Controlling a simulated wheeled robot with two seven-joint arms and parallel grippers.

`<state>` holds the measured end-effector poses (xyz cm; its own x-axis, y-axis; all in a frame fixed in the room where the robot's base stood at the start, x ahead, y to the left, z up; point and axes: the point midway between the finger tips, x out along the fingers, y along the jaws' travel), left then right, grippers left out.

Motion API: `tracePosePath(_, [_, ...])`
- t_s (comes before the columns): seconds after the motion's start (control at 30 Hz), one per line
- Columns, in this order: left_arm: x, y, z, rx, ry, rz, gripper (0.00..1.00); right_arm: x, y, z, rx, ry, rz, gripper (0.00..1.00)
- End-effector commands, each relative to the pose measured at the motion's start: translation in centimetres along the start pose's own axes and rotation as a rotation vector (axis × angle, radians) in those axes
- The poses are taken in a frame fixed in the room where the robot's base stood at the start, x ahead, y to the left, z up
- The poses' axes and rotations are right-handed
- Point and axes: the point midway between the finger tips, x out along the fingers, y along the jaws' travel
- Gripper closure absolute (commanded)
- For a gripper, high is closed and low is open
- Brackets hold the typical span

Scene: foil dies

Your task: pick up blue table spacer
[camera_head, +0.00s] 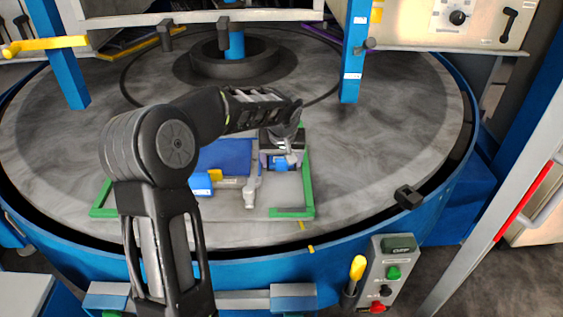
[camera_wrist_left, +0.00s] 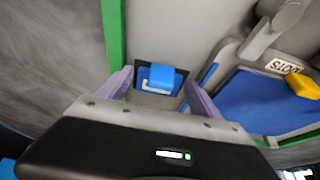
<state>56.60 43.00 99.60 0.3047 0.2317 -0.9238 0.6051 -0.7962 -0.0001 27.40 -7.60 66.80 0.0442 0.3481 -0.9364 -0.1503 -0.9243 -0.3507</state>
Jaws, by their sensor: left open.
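A small blue table spacer (camera_head: 281,164) sits at the right part of the green-cornered area on the round grey table. It also shows in the left wrist view as a blue block (camera_wrist_left: 162,77) on a dark-and-white patch. My left gripper (camera_head: 280,158) is above it, pointing down, with its pale purple fingers apart. In the left wrist view, the open gripper (camera_wrist_left: 158,82) has one finger on each side of the blue block, with gaps visible. Whether the fingertips are down at its level I cannot tell. My right gripper is not in view.
A second blue block (camera_head: 201,184) lies to the left, by a blue plate (camera_head: 226,156) and a yellow piece (camera_head: 215,175). A grey handle-like part (camera_head: 251,192) stands between the two blocks. Green corner strips (camera_head: 292,212) bound the area. Grey table surface (camera_head: 385,150) is clear on the right.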

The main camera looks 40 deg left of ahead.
Motion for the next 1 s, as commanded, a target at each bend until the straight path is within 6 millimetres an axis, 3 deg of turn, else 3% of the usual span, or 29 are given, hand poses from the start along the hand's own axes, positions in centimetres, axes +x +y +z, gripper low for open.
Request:
tracePosePath(0.37, [-0.04, 0.01, -0.01, 0.000, 0.000, 0.000, 0.27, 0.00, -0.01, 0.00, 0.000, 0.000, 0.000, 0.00])
tracePosePath(1.0, [-0.06, 0.02, -0.03, 0.000, 0.001, 0.000, 0.78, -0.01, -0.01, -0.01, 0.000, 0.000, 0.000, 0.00])
